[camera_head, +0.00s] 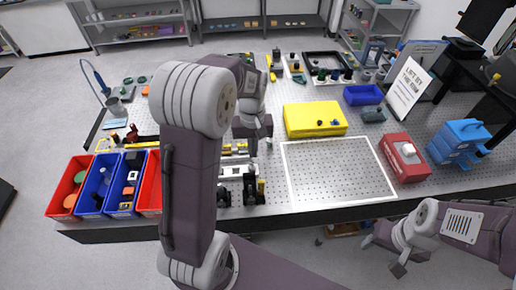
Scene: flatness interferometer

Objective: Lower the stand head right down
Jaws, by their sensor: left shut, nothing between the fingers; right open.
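My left arm reaches up across the middle of the bench, and my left gripper (253,148) is at its far end, pointing down, shut and empty. It is just behind a low pale-and-black device (235,170) with dark knobs at its front. I cannot tell for sure which part is the stand head; my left arm hides much of that area. I cannot tell whether the gripper touches the device. My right gripper (398,269) is open and empty, low at the right, beyond the bench's front edge.
A white-framed area (340,172) of the perforated bench is empty. A yellow case (315,119) lies behind it. A red box (404,158) and a blue toolbox (460,142) stand at right. Red and blue bins (92,186) line the left front, and a sign (408,88) stands at right rear.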

